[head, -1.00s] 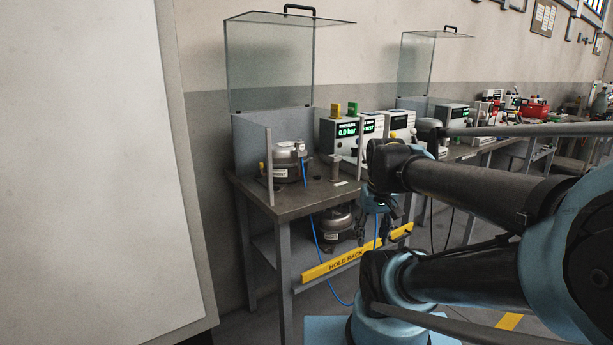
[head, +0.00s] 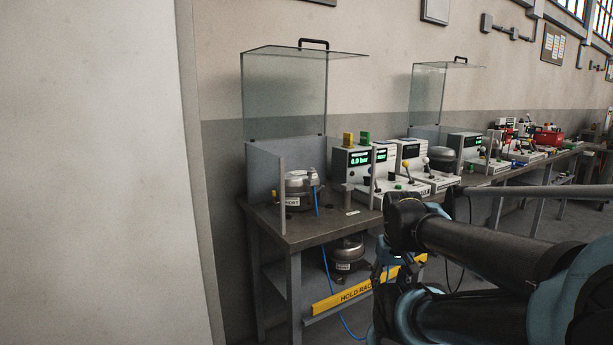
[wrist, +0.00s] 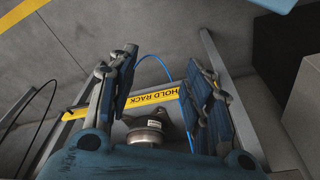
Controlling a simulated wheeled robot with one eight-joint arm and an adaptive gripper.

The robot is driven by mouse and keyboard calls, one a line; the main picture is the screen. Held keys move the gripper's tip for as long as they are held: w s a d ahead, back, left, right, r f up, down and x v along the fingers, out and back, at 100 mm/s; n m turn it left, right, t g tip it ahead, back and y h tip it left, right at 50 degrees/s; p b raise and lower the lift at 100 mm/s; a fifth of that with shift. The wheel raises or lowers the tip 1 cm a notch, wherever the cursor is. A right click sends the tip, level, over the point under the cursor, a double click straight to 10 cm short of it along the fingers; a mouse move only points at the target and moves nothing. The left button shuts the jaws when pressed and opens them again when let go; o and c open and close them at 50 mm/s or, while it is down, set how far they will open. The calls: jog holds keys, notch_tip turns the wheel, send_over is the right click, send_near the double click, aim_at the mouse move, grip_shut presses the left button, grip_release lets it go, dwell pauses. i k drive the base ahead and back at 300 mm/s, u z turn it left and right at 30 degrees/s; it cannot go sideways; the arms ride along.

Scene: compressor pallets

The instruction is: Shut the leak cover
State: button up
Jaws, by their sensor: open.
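The near leak cover (head: 284,95) is a clear box lid with a black handle (head: 314,43) on top. It stands raised open above a grey-walled bay at the back of the near bench. A metal compressor (head: 301,188) with a blue hose sits in the bay below it. My gripper (head: 388,265) hangs low in front of the bench, right of the bay and well below the cover. In the wrist view my gripper (wrist: 158,95) has its two fingers wide apart with nothing between them. The cover is not in the wrist view.
A yellow hold rack bar (head: 345,297) runs along the bench's lower front, with another compressor (head: 347,258) on the shelf. A pressure tester (head: 352,165) stands right of the bay. A second raised cover (head: 428,95) is farther right. A pale panel (head: 95,170) fills the left.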

aim_at(269, 52)
jog(key=u, duration=0.3)
jog(key=k, duration=1.6)
jog(key=z, duration=0.35)
jog(key=i, duration=1.05)
jog(key=u, duration=0.05)
